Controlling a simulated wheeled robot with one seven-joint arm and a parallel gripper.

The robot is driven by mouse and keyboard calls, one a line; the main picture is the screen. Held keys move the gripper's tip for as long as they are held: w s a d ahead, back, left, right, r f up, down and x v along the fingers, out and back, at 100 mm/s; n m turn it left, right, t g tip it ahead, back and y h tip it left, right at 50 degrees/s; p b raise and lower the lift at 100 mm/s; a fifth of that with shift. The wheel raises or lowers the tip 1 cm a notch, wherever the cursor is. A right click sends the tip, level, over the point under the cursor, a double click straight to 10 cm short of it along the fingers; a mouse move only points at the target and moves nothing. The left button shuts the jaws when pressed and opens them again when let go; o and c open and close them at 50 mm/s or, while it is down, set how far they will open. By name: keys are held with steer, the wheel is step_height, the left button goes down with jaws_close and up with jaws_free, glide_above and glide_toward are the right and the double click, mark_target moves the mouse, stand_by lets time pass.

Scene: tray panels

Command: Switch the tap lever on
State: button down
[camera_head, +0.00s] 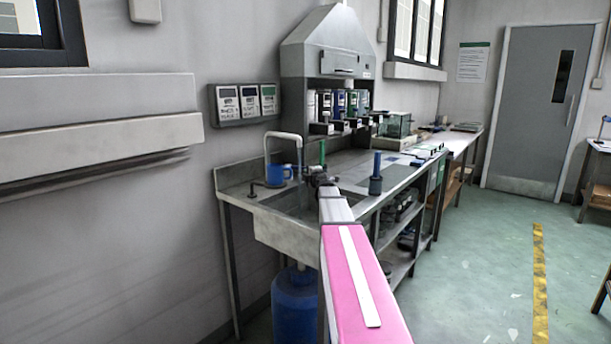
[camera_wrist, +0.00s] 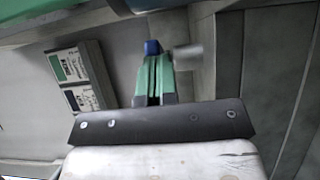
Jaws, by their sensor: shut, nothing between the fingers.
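The pale tap (camera_head: 284,138) arches over the left side of the metal sink (camera_head: 300,205). A small dark lever-like part (camera_head: 252,190) stands on the sink's left rim; I cannot tell its position for certain. A blue mug (camera_head: 279,174) is beneath the tap. My gripper is over the sink area in the head view, mostly hidden by my arm. In the wrist view my gripper (camera_wrist: 152,58) has its green fingers together and empty. A blue patch shows at their tips, and a grey cylindrical part (camera_wrist: 187,57) lies just right of them; I cannot tell whether they touch.
Wall panels with displays (camera_head: 246,103) hang behind the sink; they also show in the wrist view (camera_wrist: 75,75). A blue container (camera_head: 296,305) is below the sink. Open floor lies right.

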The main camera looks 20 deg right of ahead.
steer(key=shift+w+d, duration=0.65)
steer(key=shift+d, duration=0.15)
steer(key=shift+s, duration=0.1)
